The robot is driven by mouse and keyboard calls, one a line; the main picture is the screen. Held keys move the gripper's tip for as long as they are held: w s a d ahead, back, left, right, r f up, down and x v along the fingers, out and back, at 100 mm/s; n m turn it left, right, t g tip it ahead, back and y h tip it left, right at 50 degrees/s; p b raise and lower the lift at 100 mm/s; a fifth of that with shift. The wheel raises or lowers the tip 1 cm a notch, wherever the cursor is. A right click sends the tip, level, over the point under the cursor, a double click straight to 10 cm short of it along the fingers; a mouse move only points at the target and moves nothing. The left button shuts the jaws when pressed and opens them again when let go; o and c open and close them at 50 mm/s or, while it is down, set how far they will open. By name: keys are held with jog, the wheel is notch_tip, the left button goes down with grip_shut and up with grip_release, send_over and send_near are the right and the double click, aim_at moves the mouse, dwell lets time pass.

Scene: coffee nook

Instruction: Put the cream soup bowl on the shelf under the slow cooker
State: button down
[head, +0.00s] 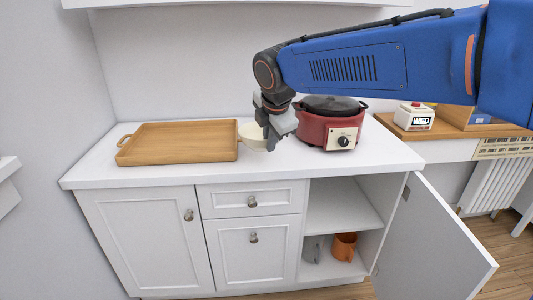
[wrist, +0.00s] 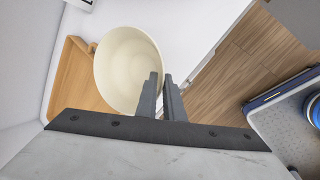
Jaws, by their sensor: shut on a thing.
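The cream soup bowl (head: 252,137) is at the countertop, between the wooden tray and the slow cooker. My gripper (head: 274,142) is shut on its right rim. In the wrist view the bowl (wrist: 122,70) is open toward the camera and empty, with my gripper (wrist: 160,95) pinching its wall. I cannot tell whether the bowl touches the counter. The red slow cooker (head: 328,125) with a dark lid stands on the counter to the right. Below it, the cabinet's shelf (head: 335,212) shows bare through the open door.
The cabinet door (head: 430,245) stands open to the right. Under the shelf are an orange mug (head: 344,246) and a grey mug (head: 313,250). A wooden tray (head: 180,153) lies on the counter's left. A white box (head: 414,117) marked WED stands on the wooden surface at right.

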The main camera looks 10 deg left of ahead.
jog(key=shift+f, duration=2.05)
jog(key=c, duration=1.9)
grip_release()
jog(key=shift+f, duration=0.1)
jog(key=shift+o, duration=0.2)
jog(key=v, duration=1.2)
jog(key=shift+d, duration=0.1)
